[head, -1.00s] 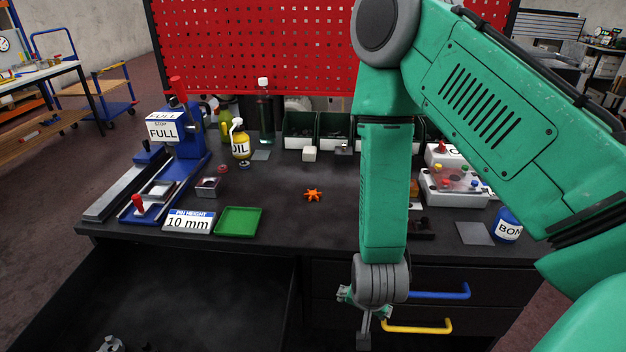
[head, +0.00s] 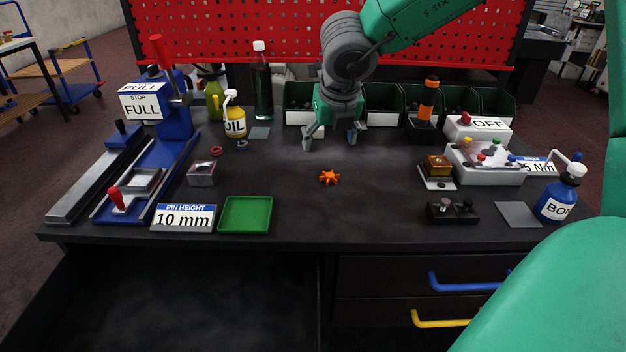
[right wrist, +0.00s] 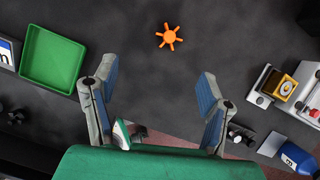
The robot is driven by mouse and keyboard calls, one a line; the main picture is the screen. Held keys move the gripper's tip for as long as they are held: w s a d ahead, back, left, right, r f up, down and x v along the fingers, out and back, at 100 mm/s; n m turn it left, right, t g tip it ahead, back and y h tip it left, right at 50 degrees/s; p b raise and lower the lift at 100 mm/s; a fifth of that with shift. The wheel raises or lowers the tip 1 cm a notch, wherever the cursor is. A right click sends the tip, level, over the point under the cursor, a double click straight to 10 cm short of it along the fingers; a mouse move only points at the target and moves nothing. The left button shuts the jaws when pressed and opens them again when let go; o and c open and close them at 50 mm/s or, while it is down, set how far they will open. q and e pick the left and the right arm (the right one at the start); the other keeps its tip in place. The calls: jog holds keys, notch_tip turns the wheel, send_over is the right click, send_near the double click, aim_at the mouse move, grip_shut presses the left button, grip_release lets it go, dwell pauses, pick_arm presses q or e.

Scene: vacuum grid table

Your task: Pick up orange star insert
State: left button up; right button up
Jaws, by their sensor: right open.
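The orange star insert (head: 329,178) lies flat on the dark table, near its middle. It also shows in the right wrist view (right wrist: 169,37), beyond the fingertips and between their lines. My right gripper (head: 331,140) is open and empty, above the table and behind the star in the head view. In the right wrist view its two blue-padded fingers (right wrist: 158,88) are spread wide, with bare table between them and the star. Nothing touches the star. My left gripper is not in view.
A green tray (head: 246,214) and a pin height sign (head: 183,217) are left of the star. A blue press (head: 160,140) stands at the left. A white control box (head: 484,163) and black fixture (head: 453,211) are at right. Table around the star is clear.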

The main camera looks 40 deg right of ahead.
jog(key=b, duration=0.2)
send_over(329, 176)
jog(key=s, duration=0.1)
jog(key=shift+m, duration=0.3)
jog(key=f, duration=0.7)
jog(key=shift+s+a+f, duration=0.2)
jog(key=shift+f, duration=0.15)
jog(key=shift+a+f, duration=0.2)
jog(key=shift+a, duration=0.1)
jog(key=x, duration=0.4)
jog(key=shift+s+a+f+b, duration=0.1)
jog(key=shift+f+b, duration=0.05)
jog(key=shift+b, duration=0.2)
jog(key=shift+d+f, duration=0.2)
jog(key=shift+d, duration=0.45)
jog(key=shift+a, duration=0.1)
jog(key=c, duration=0.7)
jog(key=shift+a, duration=0.2)
jog(key=shift+c, duration=0.8)
jog(key=shift+a, duration=0.25)
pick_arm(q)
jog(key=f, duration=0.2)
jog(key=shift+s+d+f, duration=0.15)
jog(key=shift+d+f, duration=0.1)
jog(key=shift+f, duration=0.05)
pick_arm(e)
jog(key=shift+r, duration=0.15)
